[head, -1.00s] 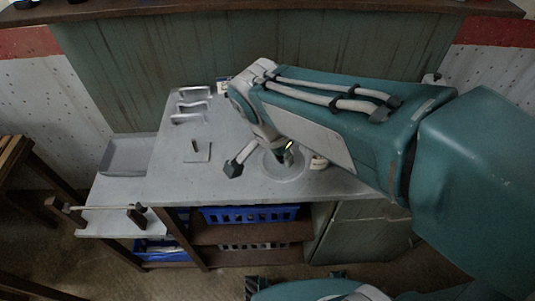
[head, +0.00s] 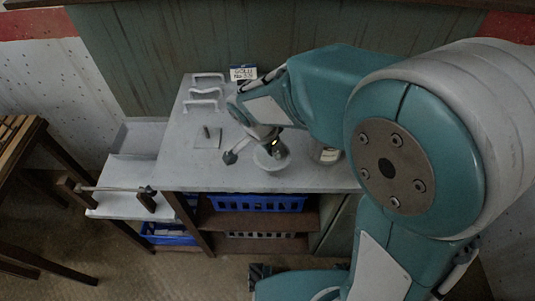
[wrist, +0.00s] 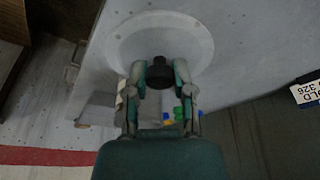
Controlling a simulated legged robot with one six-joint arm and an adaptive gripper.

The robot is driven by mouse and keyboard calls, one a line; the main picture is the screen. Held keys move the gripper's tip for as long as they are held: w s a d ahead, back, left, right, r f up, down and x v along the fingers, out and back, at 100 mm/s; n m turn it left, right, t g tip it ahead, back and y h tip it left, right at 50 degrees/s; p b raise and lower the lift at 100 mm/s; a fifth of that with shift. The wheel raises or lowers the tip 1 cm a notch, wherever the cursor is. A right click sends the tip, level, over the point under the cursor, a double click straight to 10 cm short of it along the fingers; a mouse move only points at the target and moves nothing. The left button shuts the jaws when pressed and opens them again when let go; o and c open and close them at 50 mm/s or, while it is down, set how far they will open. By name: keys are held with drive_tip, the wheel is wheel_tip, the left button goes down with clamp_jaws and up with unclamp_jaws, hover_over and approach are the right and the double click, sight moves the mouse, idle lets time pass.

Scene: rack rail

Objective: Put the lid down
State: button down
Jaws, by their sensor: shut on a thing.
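The lid is a pale round disc (wrist: 160,32) with a black knob (wrist: 158,74) in the wrist view. My gripper (wrist: 159,68) is shut on the knob, one finger on each side. In the head view my gripper (head: 270,145) is over the right part of the grey worktop, with the pale disc of the lid (head: 274,162) directly below it. My fingers partly hide the knob there. I cannot tell whether the lid touches the worktop or hangs just above it.
White handles (head: 203,93) and a small plate with an upright peg (head: 207,137) are left on the worktop (head: 225,178). A jar (head: 330,154) stands right of the lid. A sign (head: 243,73) is behind. A grey tray (head: 137,137) and a rod (head: 115,189) are at left.

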sight(268, 156)
drive_tip(key=w+f, duration=0.1)
drive_tip(key=w+a+f, duration=0.1)
drive_tip(key=f, duration=0.1)
drive_tip(key=shift+w, duration=0.25)
drive_tip(key=x, duration=0.3)
drive_tip(key=shift+s+a+f, duration=0.15)
drive_tip(key=shift+a+f, duration=0.1)
drive_tip(key=shift+a, duration=0.05)
drive_tip(key=shift+c, duration=2.3)
unclamp_jaws()
